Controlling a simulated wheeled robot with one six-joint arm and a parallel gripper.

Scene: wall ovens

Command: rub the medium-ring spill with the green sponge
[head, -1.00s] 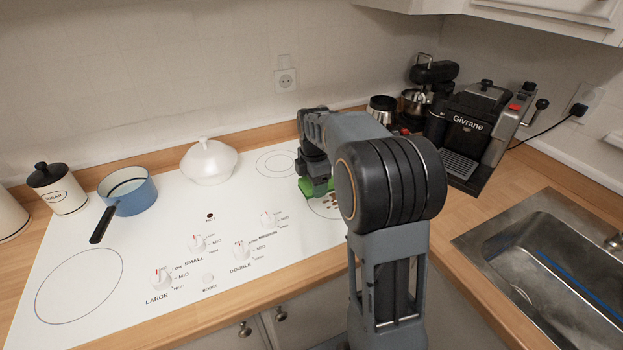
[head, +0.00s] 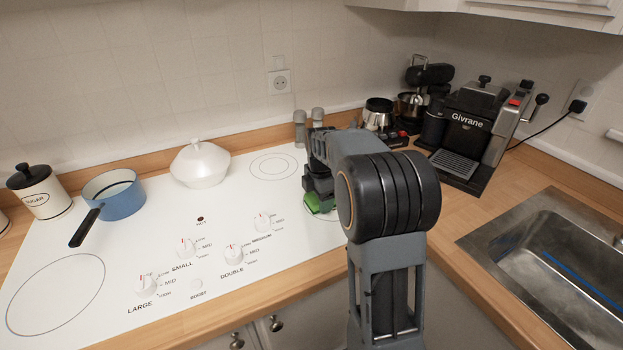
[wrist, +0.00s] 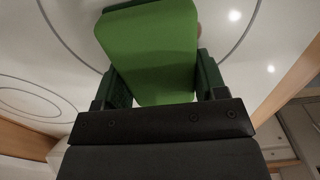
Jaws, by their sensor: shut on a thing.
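My gripper (head: 318,188) is shut on the green sponge (head: 317,204), which sits low at the medium ring on the white cooktop. In the wrist view the sponge (wrist: 150,50) is held between the two dark green fingers, with the medium ring's line (wrist: 240,42) curving on both sides of it. The spill is almost wholly hidden by the sponge and arm. A small brownish patch beside the sponge's right edge in the wrist view may be part of it. I cannot tell for sure whether the sponge touches the surface.
A white lidded dish (head: 200,164), a blue pot (head: 115,196) and a sugar canister (head: 41,193) stand left. Two grey shakers (head: 317,118) stand behind my arm. A coffee machine (head: 472,135) and the sink (head: 560,255) are right. The cooktop's front left is clear.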

